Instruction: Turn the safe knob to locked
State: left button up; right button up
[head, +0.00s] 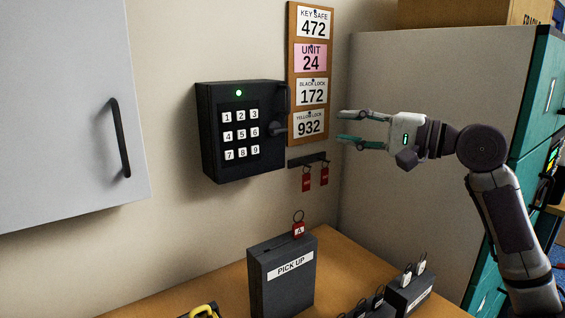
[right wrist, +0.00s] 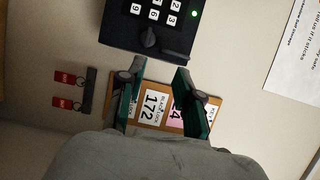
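The black key safe (head: 240,130) is fixed to the wall in the head view, with white number keys and a lit green light (head: 239,93). Its dark knob (head: 277,130) sticks out at the right of the keypad. In the right wrist view the knob (right wrist: 149,38) shows below the keys, ahead of the fingers. My right gripper (head: 340,126) is open and empty, to the right of the safe and apart from the knob. Its two green fingers (right wrist: 160,90) stand apart in the right wrist view, in front of the code board. My left gripper is not in view.
A cork board (head: 292,86) with code cards hangs right of the safe. Red key tags (head: 306,182) hang from a rack below it. A dark PICK UP box (head: 282,275) stands on the wooden table (head: 340,257). A white cabinet door (head: 60,100) is at left.

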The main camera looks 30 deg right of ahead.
aim_at(283, 131)
jog(key=p+x, duration=0.1)
jog(key=x, duration=0.3)
jog(key=f+p+x, duration=0.1)
jog(key=x, duration=0.3)
jog(key=f+p+x, duration=0.1)
jog(key=x, duration=0.3)
jog(key=shift+w+a+f+p, duration=0.1)
jog(key=shift+w+a+p, duration=0.05)
jog(key=shift+w+p, duration=0.2)
jog(key=shift+w+a+f, duration=0.1)
jog(key=shift+w+a, duration=0.15)
jog(key=shift+w, duration=0.2)
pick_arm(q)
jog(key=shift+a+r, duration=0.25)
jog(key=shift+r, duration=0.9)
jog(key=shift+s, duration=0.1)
pick_arm(e)
grip_shut()
